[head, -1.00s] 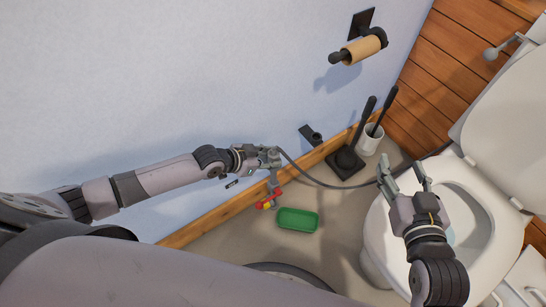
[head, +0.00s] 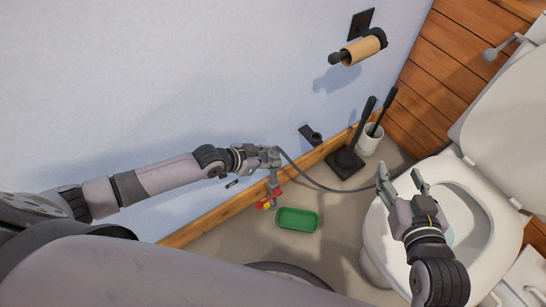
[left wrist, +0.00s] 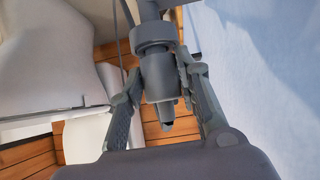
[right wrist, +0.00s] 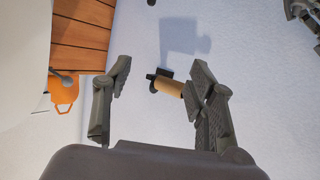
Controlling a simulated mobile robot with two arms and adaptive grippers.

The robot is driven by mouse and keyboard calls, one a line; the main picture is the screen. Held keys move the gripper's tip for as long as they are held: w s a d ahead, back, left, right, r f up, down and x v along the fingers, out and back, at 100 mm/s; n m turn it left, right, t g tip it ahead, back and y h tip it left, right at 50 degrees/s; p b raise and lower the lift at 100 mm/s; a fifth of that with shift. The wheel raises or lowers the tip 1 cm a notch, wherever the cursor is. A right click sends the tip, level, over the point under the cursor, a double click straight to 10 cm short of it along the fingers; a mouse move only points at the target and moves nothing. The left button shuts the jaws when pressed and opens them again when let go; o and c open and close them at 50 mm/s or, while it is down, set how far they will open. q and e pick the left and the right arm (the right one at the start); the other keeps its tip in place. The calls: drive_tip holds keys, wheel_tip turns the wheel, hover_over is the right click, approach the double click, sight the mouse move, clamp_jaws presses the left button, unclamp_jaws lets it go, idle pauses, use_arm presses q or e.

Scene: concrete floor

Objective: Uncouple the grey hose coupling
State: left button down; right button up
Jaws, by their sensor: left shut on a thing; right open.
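The grey hose coupling (left wrist: 157,75) is between the fingers of my left gripper (left wrist: 155,85) in the left wrist view, with a wider ring above a narrower sleeve. In the head view my left gripper (head: 268,157) is shut on it near the wall, and its fingers hide most of it. A grey hose (head: 318,183) runs from there to the right, behind my right gripper and towards the toilet. My right gripper (head: 402,180) is open and empty over the toilet's near left rim; it is also open in the right wrist view (right wrist: 160,85).
The white toilet (head: 378,240) stands at the right. A black plunger stand (head: 346,165) and a white brush holder (head: 370,138) stand by the wall. A green tray (head: 297,219) and a red valve handle (head: 270,199) are low near the skirting. A toilet roll holder (head: 361,50) is on the wall.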

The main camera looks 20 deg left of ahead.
sight(271, 152)
use_arm(q)
drive_tip(key=shift+r+p, duration=0.3)
use_arm(e)
drive_tip(key=shift+s+d+f+g+h, duration=0.2)
drive_tip(key=shift+s+f+g, duration=0.1)
drive_tip(key=shift+f, duration=0.2)
drive_tip(key=shift+s+d+f+g+h, duration=0.15)
drive_tip(key=shift+s+f+g, duration=0.15)
drive_tip(key=shift+f, duration=0.15)
idle(0.4)
use_arm(q)
drive_tip(key=shift+r, duration=0.15)
drive_tip(key=shift+r+p, duration=0.3)
drive_tip(key=shift+p, duration=0.15)
drive_tip(key=shift+r+p, duration=0.65)
drive_tip(key=shift+r, duration=0.1)
use_arm(e)
drive_tip(key=s+d+f+g+h, duration=0.1)
drive_tip(key=s+d+f+g, duration=0.2)
drive_tip(key=s+f+g, duration=0.3)
drive_tip(key=shift+s+d+f+m+g, duration=0.3)
drive_tip(key=shift+s+f, duration=0.2)
drive_tip(key=shift+s, duration=1.3)
drive_tip(key=shift+h, duration=0.25)
